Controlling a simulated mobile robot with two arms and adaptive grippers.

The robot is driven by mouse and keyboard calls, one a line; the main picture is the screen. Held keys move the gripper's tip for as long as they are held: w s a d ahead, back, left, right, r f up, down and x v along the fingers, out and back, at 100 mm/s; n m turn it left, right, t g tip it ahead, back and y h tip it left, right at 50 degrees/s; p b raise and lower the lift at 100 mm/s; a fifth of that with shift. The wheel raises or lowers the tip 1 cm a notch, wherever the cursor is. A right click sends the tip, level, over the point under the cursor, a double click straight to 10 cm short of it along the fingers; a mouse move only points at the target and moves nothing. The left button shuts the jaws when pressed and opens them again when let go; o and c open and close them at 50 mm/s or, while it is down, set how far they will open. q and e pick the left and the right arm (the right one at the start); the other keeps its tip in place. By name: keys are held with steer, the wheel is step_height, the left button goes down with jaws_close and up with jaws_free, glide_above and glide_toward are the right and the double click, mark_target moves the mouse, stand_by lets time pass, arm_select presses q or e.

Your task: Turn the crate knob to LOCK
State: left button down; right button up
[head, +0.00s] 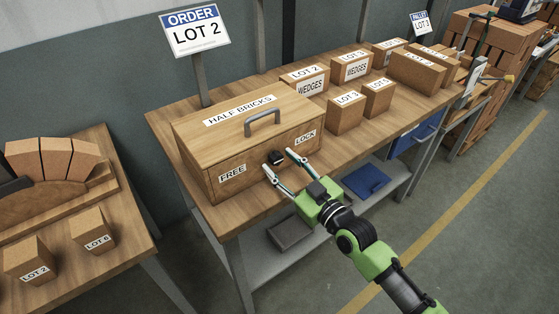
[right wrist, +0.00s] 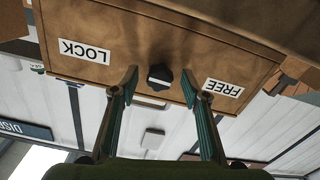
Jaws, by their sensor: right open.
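The wooden crate (head: 215,150) marked HALF BRICKS stands on the workbench, with a grey handle (head: 263,121) on its lid. Its front has a FREE label (head: 232,174) at left and a LOCK label (head: 305,137) at right. The dark crate knob (head: 275,157) is between them; which way it points I cannot tell. My right gripper (head: 278,161) is open, its fingertips on either side of the knob. In the right wrist view, upside down, the knob (right wrist: 160,77) sits between the two fingers, with gaps on both sides. My left gripper is not in view.
Several labelled brick boxes (head: 347,113) stand on the workbench (head: 268,184) right of the crate. A blue bin (head: 366,181) and a grey tray (head: 290,232) are on the shelf below. A second table (head: 128,228) with bricks is at left. An order sign (head: 196,31) stands behind.

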steer(key=shift+w+a, duration=0.4)
steer(key=shift+w, duration=0.1)
steer(key=c, duration=1.1)
